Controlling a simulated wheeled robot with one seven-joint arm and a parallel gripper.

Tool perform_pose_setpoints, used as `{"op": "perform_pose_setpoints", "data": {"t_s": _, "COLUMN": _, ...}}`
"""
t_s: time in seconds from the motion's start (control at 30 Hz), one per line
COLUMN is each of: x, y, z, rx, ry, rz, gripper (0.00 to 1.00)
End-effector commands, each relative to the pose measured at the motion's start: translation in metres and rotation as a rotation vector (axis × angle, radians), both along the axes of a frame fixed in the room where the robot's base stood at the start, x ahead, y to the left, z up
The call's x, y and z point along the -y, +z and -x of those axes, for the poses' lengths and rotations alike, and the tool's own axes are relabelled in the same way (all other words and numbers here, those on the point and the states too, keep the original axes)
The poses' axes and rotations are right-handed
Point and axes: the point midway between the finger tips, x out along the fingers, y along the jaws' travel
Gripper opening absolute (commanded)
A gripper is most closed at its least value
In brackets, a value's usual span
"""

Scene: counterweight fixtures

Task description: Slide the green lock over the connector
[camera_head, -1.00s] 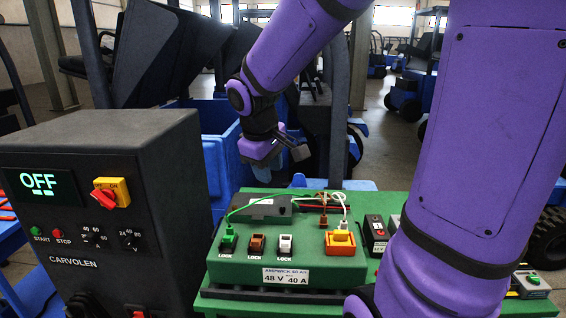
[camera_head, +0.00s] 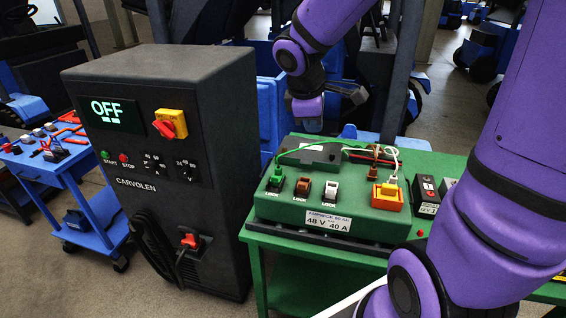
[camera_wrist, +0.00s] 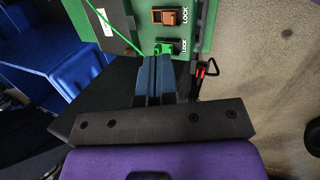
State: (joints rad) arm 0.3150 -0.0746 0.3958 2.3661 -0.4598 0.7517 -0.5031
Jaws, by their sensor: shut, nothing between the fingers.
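The green lock (camera_head: 276,180) is a small slider at the left end of the row on the green box (camera_head: 318,205), above a "LOCK" label. In the wrist view the green lock (camera_wrist: 165,47) is just beyond my fingertips. A green wire runs to its connector there; the connector and lock overlap, so I cannot tell how far the lock covers it. My gripper (camera_wrist: 155,62) is shut and empty, its fingers pointing toward the green lock; contact is unclear. In the head view my wrist hangs above and behind the box, and the fingertips are not clear.
A brown lock (camera_head: 302,187) and a white lock (camera_head: 331,190) sit right of the green one. Further right is an orange-and-yellow connector (camera_head: 387,197). A black unit (camera_head: 309,156) lies behind the row. A dark cabinet reading OFF (camera_head: 165,165) stands left, close to the box.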

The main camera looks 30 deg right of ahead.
Motion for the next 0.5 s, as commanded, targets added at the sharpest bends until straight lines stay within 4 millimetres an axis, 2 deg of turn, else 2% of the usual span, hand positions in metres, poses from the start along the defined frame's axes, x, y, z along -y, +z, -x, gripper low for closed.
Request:
{"op": "perform_pose_setpoints", "data": {"t_s": 0.03, "x": -0.011, "y": -0.016, "z": -0.009, "rx": -0.051, "ry": 0.159, "rz": 0.033, "gripper": 0.00}}
{"op": "perform_pose_setpoints", "data": {"t_s": 0.2, "x": -0.047, "y": -0.063, "z": -0.034, "rx": -0.194, "ry": 0.719, "rz": 0.150, "gripper": 0.00}}
{"op": "perform_pose_setpoints", "data": {"t_s": 0.3, "x": -0.071, "y": -0.087, "z": -0.043, "rx": -0.256, "ry": 1.006, "rz": 0.203, "gripper": 0.00}}
{"op": "perform_pose_setpoints", "data": {"t_s": 0.4, "x": -0.090, "y": -0.105, "z": -0.048, "rx": -0.300, "ry": 1.223, "rz": 0.241, "gripper": 0.00}}
{"op": "perform_pose_setpoints", "data": {"t_s": 0.5, "x": -0.101, "y": -0.116, "z": -0.050, "rx": -0.325, "ry": 1.356, "rz": 0.264, "gripper": 0.00}}
